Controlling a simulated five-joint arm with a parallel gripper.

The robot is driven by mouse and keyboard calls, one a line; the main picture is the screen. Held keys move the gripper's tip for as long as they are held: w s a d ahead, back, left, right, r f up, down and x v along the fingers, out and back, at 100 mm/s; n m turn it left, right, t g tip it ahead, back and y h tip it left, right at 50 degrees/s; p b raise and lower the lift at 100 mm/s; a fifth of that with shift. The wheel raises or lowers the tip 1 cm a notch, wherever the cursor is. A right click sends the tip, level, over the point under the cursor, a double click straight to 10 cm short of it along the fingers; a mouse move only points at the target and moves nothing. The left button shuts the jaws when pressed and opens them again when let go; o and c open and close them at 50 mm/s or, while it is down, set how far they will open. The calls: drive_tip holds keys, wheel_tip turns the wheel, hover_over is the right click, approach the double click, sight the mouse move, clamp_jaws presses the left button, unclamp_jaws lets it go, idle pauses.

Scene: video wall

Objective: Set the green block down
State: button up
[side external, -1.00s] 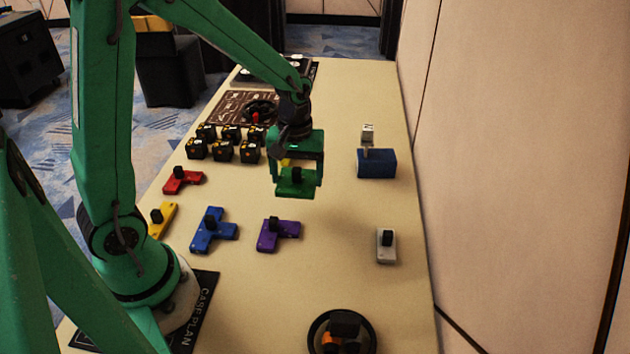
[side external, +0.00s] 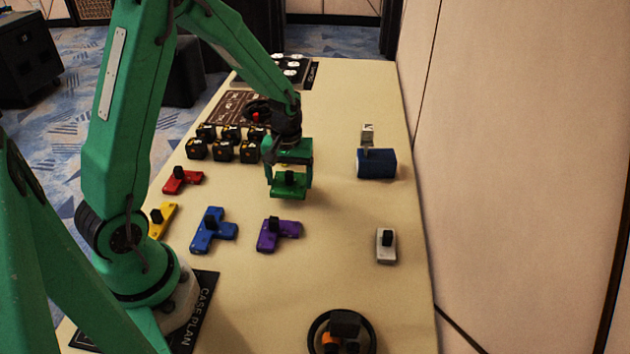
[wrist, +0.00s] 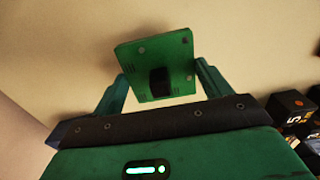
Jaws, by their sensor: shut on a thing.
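The green block (side external: 288,190) is a flat square plate with a black knob on top. My gripper (side external: 290,178) is shut on it, one finger at each side. In the wrist view the block (wrist: 150,50) hangs between the fingertips of my gripper (wrist: 162,80), somewhat tilted in the picture, its knob facing the camera. The block is over the bare middle of the table (side external: 330,285), behind the purple block. I cannot tell whether its underside touches the table.
A purple block (side external: 268,240), a blue block (side external: 204,238), a yellow block (side external: 166,218) and a red block (side external: 187,183) lie to the left and in front. Several black cubes (side external: 223,152) stand behind left. A blue box (side external: 378,166) and a white block (side external: 381,250) are right.

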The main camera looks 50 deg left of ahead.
sight(289, 173)
drive_tip(key=shift+f, duration=0.95)
drive_tip(key=shift+f, duration=0.15)
drive_tip(key=o, duration=1.2)
drive_tip(key=shift+c, duration=0.2)
wheel_tip(289, 173, up, 12)
drive_tip(key=shift+r, duration=0.2)
